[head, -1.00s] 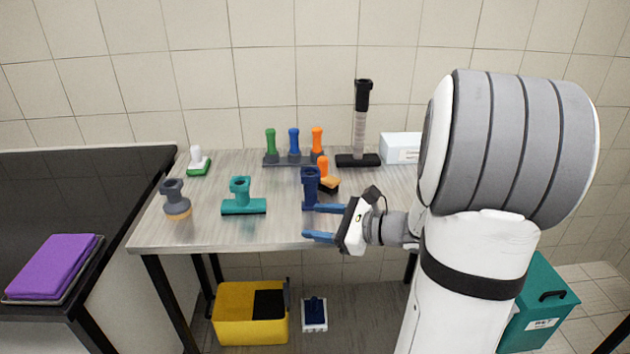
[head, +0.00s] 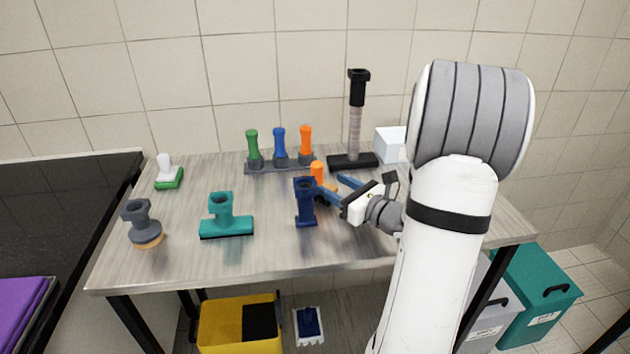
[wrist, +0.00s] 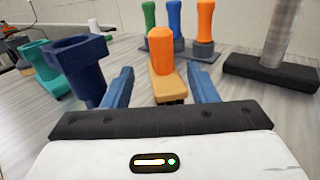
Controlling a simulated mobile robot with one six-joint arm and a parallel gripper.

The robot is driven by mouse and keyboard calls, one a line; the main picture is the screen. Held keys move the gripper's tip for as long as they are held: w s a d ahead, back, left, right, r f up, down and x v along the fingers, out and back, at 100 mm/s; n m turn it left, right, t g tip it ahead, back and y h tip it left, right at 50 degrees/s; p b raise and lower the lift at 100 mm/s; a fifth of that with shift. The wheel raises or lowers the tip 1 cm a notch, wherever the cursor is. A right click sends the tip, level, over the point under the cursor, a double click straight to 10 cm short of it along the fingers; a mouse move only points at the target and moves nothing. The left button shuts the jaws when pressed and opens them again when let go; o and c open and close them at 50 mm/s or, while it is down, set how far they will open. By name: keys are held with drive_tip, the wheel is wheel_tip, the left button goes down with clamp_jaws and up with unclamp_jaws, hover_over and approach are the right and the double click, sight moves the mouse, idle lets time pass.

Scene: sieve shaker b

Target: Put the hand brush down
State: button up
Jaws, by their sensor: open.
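The hand brush, with an orange upright handle (head: 317,171) and a tan block, stands on the table behind the navy tool. In the wrist view the hand brush (wrist: 163,60) is upright between my two blue fingers, with a gap on each side. My gripper (head: 330,183) is open and low over the table, reaching in from the right; its fingers also show in the wrist view (wrist: 160,85). In the head view the navy tool and a finger hide the brush's lower part.
The navy tool (head: 305,205) stands close to the left finger. A teal squeegee head (head: 226,222), a grey round brush (head: 142,222) and a green-white brush (head: 169,175) are left. A rack (head: 279,166) with three coloured handles and a black-based pole (head: 354,161) stand behind. The front table is clear.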

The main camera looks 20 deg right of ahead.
sight(321, 176)
drive_tip(key=x, duration=0.7)
drive_tip(key=shift+w+d+r+p, duration=0.15)
drive_tip(key=shift+p, duration=0.15)
drive_tip(key=shift+c, duration=0.2)
clamp_jaws()
drive_tip(key=shift+r, duration=0.1)
